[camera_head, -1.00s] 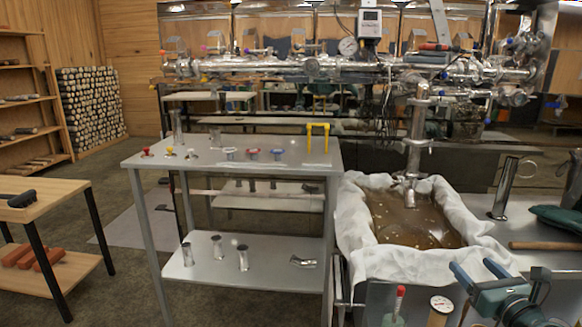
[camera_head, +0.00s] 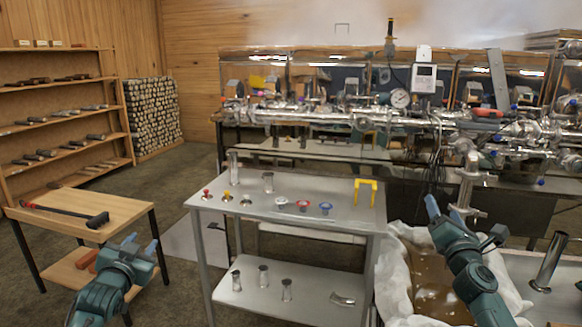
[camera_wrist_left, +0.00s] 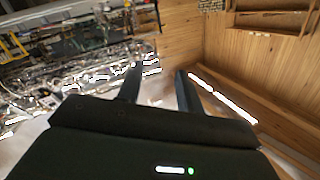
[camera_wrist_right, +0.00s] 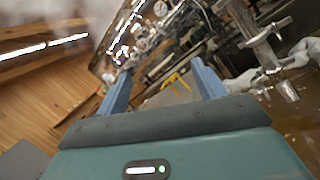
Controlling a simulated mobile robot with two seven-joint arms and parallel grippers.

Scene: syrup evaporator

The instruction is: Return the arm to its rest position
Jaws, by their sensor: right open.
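My left gripper (camera_head: 139,248) is in the lower left of the head view, raised in front of the small wooden table. Its two fingers (camera_wrist_left: 158,88) are apart with nothing between them in the left wrist view. My right gripper (camera_head: 443,211) is above the cloth-lined basin of brown liquid (camera_head: 432,272) at the lower right of the head view. Its blue fingers (camera_wrist_right: 160,88) are spread and empty in the right wrist view. The right arm hides part of the basin.
A grey metal table (camera_head: 262,208) with several small valves and a yellow bracket (camera_head: 366,184) stands in the middle. The wooden table (camera_head: 50,218) holds a black-headed tool (camera_head: 68,214). The evaporator's pipes (camera_head: 330,116) run behind. Floor shows between the two tables.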

